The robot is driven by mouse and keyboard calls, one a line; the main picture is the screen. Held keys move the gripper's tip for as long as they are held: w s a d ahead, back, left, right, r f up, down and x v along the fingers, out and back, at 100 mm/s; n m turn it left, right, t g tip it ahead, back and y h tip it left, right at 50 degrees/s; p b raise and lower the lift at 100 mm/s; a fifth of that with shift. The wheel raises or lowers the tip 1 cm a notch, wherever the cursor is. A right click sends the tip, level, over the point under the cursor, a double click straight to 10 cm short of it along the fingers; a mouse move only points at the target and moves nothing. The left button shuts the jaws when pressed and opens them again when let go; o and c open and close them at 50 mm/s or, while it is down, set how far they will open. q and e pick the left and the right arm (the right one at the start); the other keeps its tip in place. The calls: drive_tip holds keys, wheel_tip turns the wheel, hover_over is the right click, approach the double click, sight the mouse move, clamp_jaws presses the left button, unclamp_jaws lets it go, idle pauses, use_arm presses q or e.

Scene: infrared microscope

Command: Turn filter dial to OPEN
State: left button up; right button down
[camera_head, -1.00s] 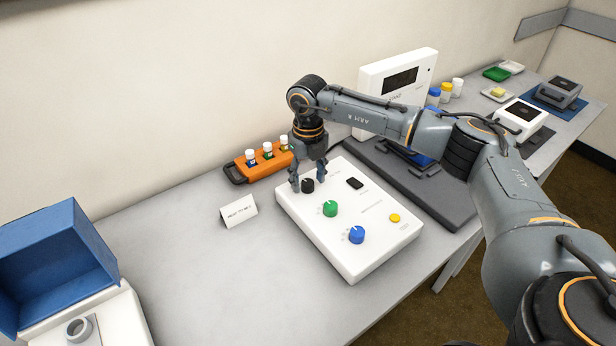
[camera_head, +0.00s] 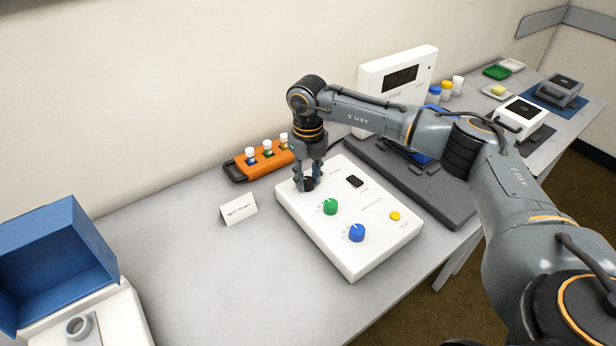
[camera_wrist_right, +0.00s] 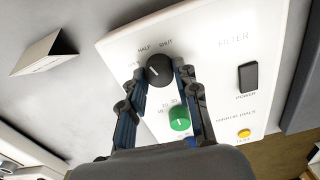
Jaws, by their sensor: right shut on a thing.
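The white control box (camera_head: 368,245) lies on the grey table. The black filter dial (camera_head: 309,185) is at its far left corner. My right gripper (camera_head: 307,181) points down and is shut on the dial. In the right wrist view the dial (camera_wrist_right: 158,70) sits between the two fingers of the gripper (camera_wrist_right: 160,77), with a pale pointer mark on top. HALF and SHUT are printed above it, with a partly covered label to the left. I cannot tell exactly which label the mark points to. My left gripper is not in view.
A green knob (camera_head: 330,207), a blue knob (camera_head: 357,233), a black power switch (camera_head: 354,182) and a yellow button (camera_head: 395,216) are on the box. An orange vial rack (camera_head: 262,163) stands behind, and a folded card (camera_head: 239,211) to the left.

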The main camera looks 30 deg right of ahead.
sight(308, 180)
drive_tip(key=n+b, duration=0.1)
drive_tip(key=n, duration=0.3)
drive_tip(key=shift+b, duration=0.3)
drive_tip(key=shift+n+b, duration=0.5)
drive_tip(key=shift+n, duration=1.6)
drive_tip(key=shift+w, duration=0.1)
drive_tip(key=c, duration=1)
unclamp_jaws()
drive_tip(key=shift+r, duration=0.1)
wheel_tip(308, 180, up, 12)
drive_tip(key=shift+f, duration=0.1)
